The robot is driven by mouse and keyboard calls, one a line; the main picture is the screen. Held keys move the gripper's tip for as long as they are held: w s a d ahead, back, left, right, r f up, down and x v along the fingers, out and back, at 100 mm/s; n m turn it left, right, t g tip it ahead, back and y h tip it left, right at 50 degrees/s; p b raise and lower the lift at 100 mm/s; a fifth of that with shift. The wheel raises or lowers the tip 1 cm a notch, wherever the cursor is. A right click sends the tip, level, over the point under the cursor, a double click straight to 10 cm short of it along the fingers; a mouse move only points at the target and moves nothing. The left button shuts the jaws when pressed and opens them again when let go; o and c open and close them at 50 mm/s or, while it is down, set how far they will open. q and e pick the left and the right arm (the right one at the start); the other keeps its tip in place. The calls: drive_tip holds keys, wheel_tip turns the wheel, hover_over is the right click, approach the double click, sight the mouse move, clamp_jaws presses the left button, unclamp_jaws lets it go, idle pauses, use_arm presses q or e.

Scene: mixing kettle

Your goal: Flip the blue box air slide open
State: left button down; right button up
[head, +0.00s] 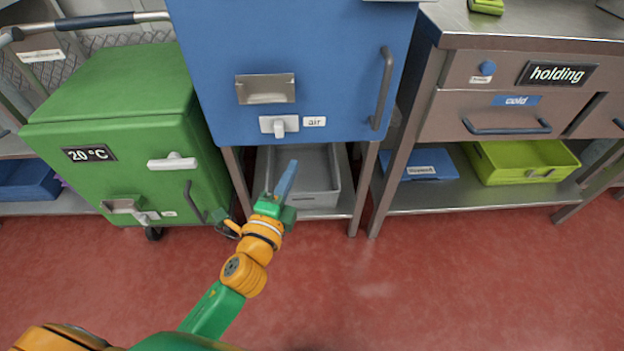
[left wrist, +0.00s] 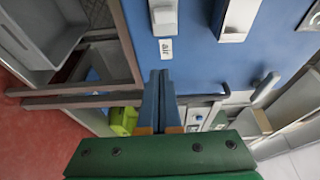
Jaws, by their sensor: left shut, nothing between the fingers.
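The blue box (head: 330,45) stands on a steel frame in the middle of the head view. Its air slide (head: 279,125) is a small white plate with a knob on the lower front, left of the "air" label (head: 314,121). In the left wrist view the air slide (left wrist: 164,15) is at the top, above the sideways "air" label (left wrist: 166,48). My left gripper (head: 289,170) is shut and empty, below the slide and apart from it in the head view. Its blue fingers also show in the left wrist view (left wrist: 160,85). My right gripper is not in view.
A metal hopper plate (head: 265,89) and a bar handle (head: 382,88) are on the blue box front. A green box (head: 130,130) on wheels stands at left. A grey bin (head: 316,180) sits beneath. A steel counter with drawers (head: 480,115) stands at right. Red floor is clear in front.

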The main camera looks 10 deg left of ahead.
sight(293, 126)
use_arm(q)
drive_tip(key=w, duration=1)
drive_tip(key=shift+w+r+b, duration=0.15)
drive_tip(key=shift+r+b, duration=0.1)
drive_tip(key=shift+b, duration=0.15)
drive_tip(key=shift+s+a, duration=0.25)
drive_tip(key=shift+a, duration=0.4)
drive_tip(key=shift+s+a, duration=0.2)
drive_tip(key=shift+a, duration=0.4)
drive_tip(key=shift+s+a, duration=0.2)
drive_tip(key=shift+a, duration=0.25)
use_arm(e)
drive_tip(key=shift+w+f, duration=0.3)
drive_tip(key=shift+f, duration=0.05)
use_arm(q)
drive_tip(key=shift+a+p, duration=0.1)
drive_tip(key=shift+p, duration=0.2)
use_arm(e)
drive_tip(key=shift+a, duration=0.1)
